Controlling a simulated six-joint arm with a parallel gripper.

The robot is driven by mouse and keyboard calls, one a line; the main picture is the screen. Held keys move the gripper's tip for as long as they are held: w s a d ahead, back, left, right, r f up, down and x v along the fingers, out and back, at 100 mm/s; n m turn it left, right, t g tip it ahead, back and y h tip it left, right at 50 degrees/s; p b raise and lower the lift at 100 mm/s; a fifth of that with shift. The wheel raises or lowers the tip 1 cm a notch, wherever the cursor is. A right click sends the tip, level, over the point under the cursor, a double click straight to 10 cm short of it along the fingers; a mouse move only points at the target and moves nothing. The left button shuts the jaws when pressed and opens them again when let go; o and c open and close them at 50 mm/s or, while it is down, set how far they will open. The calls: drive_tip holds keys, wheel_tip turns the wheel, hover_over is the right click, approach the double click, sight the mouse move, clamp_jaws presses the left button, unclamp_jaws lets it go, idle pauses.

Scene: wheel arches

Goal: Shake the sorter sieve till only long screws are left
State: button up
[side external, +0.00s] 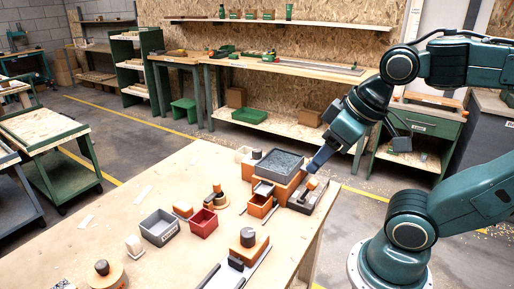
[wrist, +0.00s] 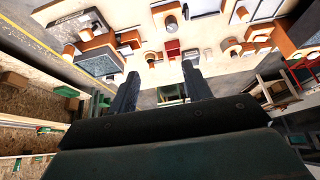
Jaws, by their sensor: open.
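A dark, square, shallow tray (side external: 278,163) rests on an orange-brown block on the wooden table; it looks like the sorter sieve, but I cannot be sure. Its inside is grey and speckled, and no single screws can be made out. In the wrist view the dark tray (wrist: 100,64) is at the upper left, beyond the left finger. My gripper (side external: 314,167) is just right of the tray in the side view, above a dark long box (side external: 325,197). In the wrist view my gripper's two fingers (wrist: 160,84) stand apart with nothing between them.
A red box (side external: 203,222), a grey bin (side external: 160,228) and several wood blocks with dark knobs stand on the table (side external: 120,205). A small orange box (side external: 260,205) is in front of the tray. The table's left part is mostly clear. A workbench (side external: 290,66) stands behind.

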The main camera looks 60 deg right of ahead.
drive_tip(key=w+d+f+g+h, duration=0.1)
drive_tip(key=w+d+f+g, duration=0.15)
drive_tip(key=w+d, duration=0.85)
drive_tip(key=d+f+g, duration=0.1)
drive_tip(key=d+f, duration=0.2)
drive_tip(key=d, duration=0.3)
drive_tip(key=d+f+g, duration=0.1)
drive_tip(key=d+f, duration=0.3)
drive_tip(key=d, duration=0.2)
drive_tip(key=d+f+g+y, duration=0.1)
drive_tip(key=d+f, duration=0.2)
drive_tip(key=d, duration=0.3)
drive_tip(key=shift+w+d+f, duration=0.15)
drive_tip(key=shift+d, duration=0.1)
drive_tip(key=shift+d+f, duration=0.25)
drive_tip(key=shift+d, duration=0.05)
drive_tip(key=shift+f, duration=4.15)
